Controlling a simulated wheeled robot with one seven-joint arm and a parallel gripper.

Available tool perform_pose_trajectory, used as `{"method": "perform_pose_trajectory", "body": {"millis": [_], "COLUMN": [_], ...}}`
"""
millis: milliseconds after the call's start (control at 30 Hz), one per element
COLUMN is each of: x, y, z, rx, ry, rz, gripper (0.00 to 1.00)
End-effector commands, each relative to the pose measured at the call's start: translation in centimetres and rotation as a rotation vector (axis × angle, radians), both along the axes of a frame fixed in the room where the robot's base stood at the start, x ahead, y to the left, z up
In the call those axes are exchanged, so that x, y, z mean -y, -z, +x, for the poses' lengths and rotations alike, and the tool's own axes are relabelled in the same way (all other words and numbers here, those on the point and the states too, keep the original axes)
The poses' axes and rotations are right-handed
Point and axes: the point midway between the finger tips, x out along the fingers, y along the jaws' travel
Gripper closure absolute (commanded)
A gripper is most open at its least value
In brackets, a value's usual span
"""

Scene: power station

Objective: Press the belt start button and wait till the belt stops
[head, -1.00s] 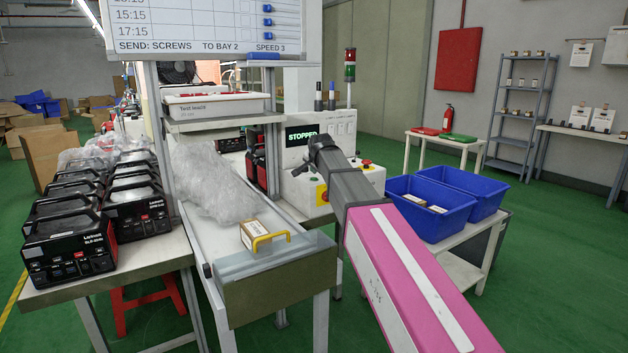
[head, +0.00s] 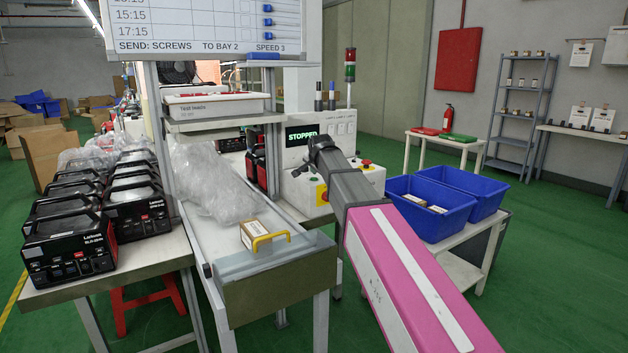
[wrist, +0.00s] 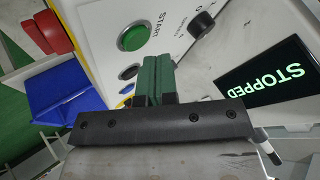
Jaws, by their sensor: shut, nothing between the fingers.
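The green start button (wrist: 135,36), marked START, sits on a white panel in the wrist view. My gripper (wrist: 158,60) is shut and empty, its green fingers just below and right of the button in the picture; I cannot tell whether they touch the panel. The display (wrist: 285,75) reads STOPPED, and it also shows in the head view (head: 301,133). The belt (head: 222,228) runs toward me with a small labelled box (head: 250,234) near its front end. In the head view my arm hides the start button and my fingertips.
Black machines (head: 70,235) crowd the left table. Blue bins (head: 431,207) stand right of my arm.

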Motion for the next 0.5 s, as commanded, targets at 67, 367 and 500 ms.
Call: {"method": "perform_pose_trajectory", "body": {"millis": [67,367,500], "x": [0.0,0.01,0.01], "y": [0.29,0.65,0.65], "z": [-0.02,-0.01,-0.01], "rx": [0.0,0.0,0.0], "ry": [0.0,0.0,0.0], "rz": [0.0,0.0,0.0], "gripper": [1.0,1.0,1.0]}}
